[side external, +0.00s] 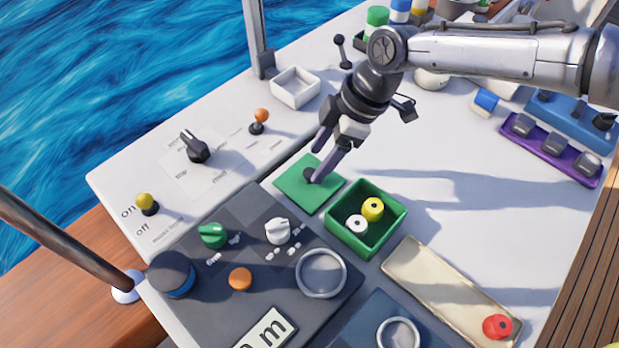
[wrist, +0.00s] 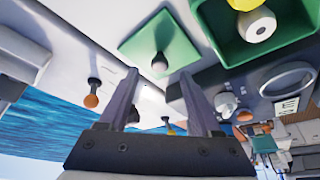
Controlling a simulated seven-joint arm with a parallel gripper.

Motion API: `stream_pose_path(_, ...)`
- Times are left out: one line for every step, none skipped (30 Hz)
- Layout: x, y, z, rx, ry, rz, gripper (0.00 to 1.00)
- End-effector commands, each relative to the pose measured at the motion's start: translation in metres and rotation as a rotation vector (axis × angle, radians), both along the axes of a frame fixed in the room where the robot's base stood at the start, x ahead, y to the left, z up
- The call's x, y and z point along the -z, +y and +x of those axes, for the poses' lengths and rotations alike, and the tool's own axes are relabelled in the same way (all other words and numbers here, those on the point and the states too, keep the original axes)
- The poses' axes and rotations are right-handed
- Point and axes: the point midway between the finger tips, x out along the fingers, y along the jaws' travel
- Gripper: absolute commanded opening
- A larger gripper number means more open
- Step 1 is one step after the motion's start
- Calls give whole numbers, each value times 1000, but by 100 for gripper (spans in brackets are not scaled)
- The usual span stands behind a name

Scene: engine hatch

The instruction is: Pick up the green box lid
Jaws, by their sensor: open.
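The green box lid (side external: 292,187) is a flat square plate with a dark round knob (side external: 309,174) at its middle. It lies flat on the panel beside the open green box (side external: 345,238). My gripper (side external: 319,156) is open and empty, pointing down over the lid with its fingertips close to the knob. In the wrist view the lid (wrist: 181,46) and its knob (wrist: 160,63) show just beyond the fingertips (wrist: 158,78), with the knob between them in the picture. I cannot tell whether a finger touches the knob.
The green box holds a yellow spool (side external: 372,208) and a white spool (side external: 357,225). A dark panel with knobs (side external: 240,250) lies in front. A tan tray (side external: 440,290) holds a red spool (side external: 497,326).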

Motion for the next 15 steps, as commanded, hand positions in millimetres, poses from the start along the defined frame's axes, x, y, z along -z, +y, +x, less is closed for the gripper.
stream_pose_path(9, 3, 0, -1, 3, -3, 65)
stream_pose_path(14, 5, 0, -1, 3, -3, 65)
stream_pose_path(19, 7, 0, -1, 2, -2, 65)
stream_pose_path(22, 8, 0, -2, 1, -2, 65)
stream_pose_path(25, 10, 0, -2, 1, -2, 65)
stream_pose_path(29, 11, 1, -1, 1, -2, 65)
stream_pose_path(30, 12, 1, -1, 0, -1, 65)
stream_pose_path(32, 13, 1, -1, 0, 0, 65)
stream_pose_path(33, 13, 1, -1, -1, 0, 65)
stream_pose_path(33, 14, 1, -1, -1, 0, 65)
stream_pose_path(34, 14, 1, -1, -1, 0, 65)
stream_pose_path(34, 14, 1, -1, -1, 0, 65)
stream_pose_path(34, 14, 1, -1, -1, 0, 65)
stream_pose_path(34, 14, 1, -1, -1, 0, 65)
stream_pose_path(34, 14, 1, -1, -1, 0, 65)
